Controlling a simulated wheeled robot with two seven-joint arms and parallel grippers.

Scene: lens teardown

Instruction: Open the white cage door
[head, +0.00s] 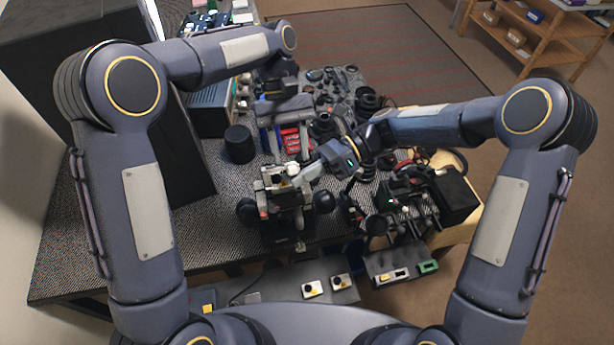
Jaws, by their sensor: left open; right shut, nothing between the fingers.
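I cannot make out a white cage door for certain in the head view. A small device with white and grey parts (283,188) stands near the table's front edge, with a black round part on each side. My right gripper (299,178) is shut, with its tips at the upper right of this device; I cannot tell whether they touch it. My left gripper (287,146) is open and points down behind the device. A red box (290,138) shows between its fingers, and I cannot tell whether it lies behind them or between them.
A black cylinder (239,144) stands left of my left gripper. Several dark lens parts (368,100) crowd the back of the table. Black equipment (405,200) stands at the right. The dark patterned tabletop (110,240) is clear at the front left.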

